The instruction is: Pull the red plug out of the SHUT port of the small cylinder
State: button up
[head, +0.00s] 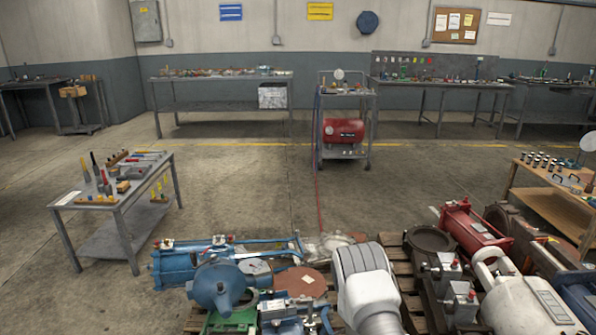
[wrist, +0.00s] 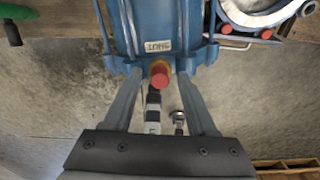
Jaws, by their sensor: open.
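The small cylinder (wrist: 135,30) is blue and fills the top middle of the wrist view. Its pale SHUT label (wrist: 158,46) reads upside down. The red plug (wrist: 160,77) sits in the port just below that label, with a yellowish ring around its base. My gripper (wrist: 157,84) is open, its two grey fingers one on each side of the plug, with visible gaps between. I cannot tell how the fingertips stand in depth. In the head view a blue cylinder with rods (head: 190,266) lies on the left pallet; my gripper cannot be made out there.
A ring-shaped body (wrist: 232,14) with red caps (wrist: 266,34) lies at the right in the wrist view. Pale and metal fittings (wrist: 153,112) show between my fingers. A pallet (head: 408,285) holds crowded machine parts. A tool table (head: 72,199) stands left, with open floor beyond.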

dwell(0.8)
grip_shut()
dwell(1.2)
jog(key=shift+r, duration=0.2)
jog(key=shift+w+r+p, duration=0.15)
jog(key=shift+r+p, duration=1.05)
jog(key=shift+r, duration=0.2)
jog(key=shift+w+r+p, duration=0.1)
jog(key=shift+r+p, duration=1.1)
jog(key=shift+r, duration=0.2)
